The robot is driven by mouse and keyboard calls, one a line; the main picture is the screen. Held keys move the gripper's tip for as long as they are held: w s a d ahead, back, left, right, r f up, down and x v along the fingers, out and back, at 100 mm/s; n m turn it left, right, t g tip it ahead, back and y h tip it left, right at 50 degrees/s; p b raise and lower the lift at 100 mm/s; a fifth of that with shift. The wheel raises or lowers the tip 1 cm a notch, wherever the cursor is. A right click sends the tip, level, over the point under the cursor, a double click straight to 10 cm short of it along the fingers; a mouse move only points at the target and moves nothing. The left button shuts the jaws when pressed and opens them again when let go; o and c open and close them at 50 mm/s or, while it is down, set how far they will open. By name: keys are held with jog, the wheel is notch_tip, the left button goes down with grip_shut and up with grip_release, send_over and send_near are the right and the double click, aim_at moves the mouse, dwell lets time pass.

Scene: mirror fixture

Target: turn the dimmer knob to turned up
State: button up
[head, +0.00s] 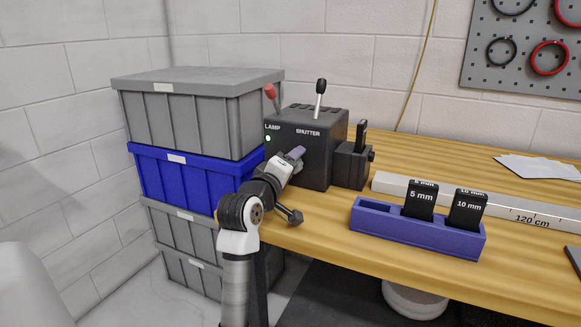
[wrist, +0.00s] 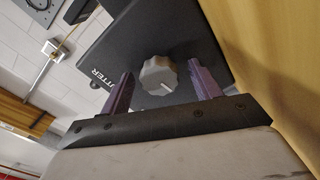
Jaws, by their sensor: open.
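The dimmer knob (wrist: 158,77) is grey and scalloped, with a pale mark on its lower right part. It sits on a face of the dark lamp box (head: 318,130), which also shows in the wrist view (wrist: 205,35). My gripper (wrist: 159,69) is open, its two purple fingers on either side of the knob in the picture. Gaps show between the knob and both fingers, and I cannot tell whether the tips reach past it. In the head view my gripper (head: 292,155) is in front of the box and hides the knob.
Stacked crates (head: 190,178) stand close on the left. A purple holder (head: 400,232) with dark 5 mm and 10 mm plates lies right on the wooden table (head: 440,150).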

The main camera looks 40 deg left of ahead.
jog(key=b+v, duration=0.1)
jog(key=v, duration=1.2)
jog(key=shift+s+d+b, duration=0.15)
jog(key=shift+s+b, duration=0.2)
